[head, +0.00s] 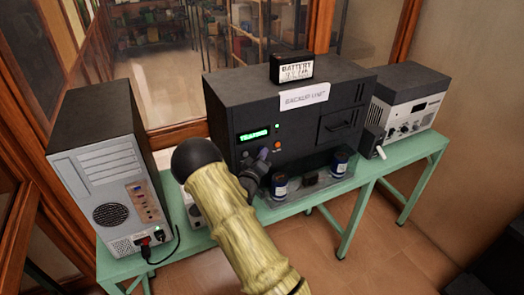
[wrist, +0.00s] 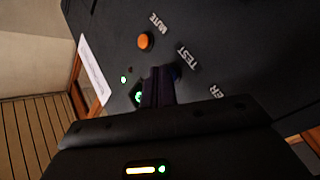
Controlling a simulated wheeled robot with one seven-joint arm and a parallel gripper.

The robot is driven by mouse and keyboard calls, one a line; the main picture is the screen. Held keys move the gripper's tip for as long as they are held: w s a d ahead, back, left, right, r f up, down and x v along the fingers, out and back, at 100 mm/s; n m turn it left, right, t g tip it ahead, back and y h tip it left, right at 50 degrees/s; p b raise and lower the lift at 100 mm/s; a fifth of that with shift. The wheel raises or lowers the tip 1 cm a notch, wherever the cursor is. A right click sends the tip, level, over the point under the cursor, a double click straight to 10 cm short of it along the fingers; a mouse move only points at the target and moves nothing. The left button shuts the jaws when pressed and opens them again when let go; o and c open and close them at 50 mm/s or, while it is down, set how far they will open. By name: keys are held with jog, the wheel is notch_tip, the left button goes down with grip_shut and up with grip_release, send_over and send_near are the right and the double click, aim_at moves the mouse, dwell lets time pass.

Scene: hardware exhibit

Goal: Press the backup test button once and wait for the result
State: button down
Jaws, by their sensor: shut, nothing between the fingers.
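The backup unit is a large black cabinet (head: 230,98) with a white sign (head: 304,95) that seems to read "BACKUP LINE". Its small display (head: 253,135) is lit green; the blurred word looks like "TESTING". My gripper (head: 264,157) is at the panel below the display, its fingers shut and empty. In the wrist view the fingertips (wrist: 172,75) are beside the "TEST" label (wrist: 187,60) and cover most of a dark blue button (wrist: 177,72). I cannot tell whether they touch it. An orange button (wrist: 145,41) marked "MUTE" is clear of the fingers.
A computer tower (head: 103,160) stands left and a grey radio-like unit (head: 408,100) right on the green table (head: 425,145). A battery box (head: 291,68) sits on the cabinet. Small green lights (wrist: 123,79) glow on the panel.

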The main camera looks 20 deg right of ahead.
jog(key=shift+s, duration=0.85)
jog(key=shift+s, duration=2.5)
jog(key=shift+d, duration=0.1)
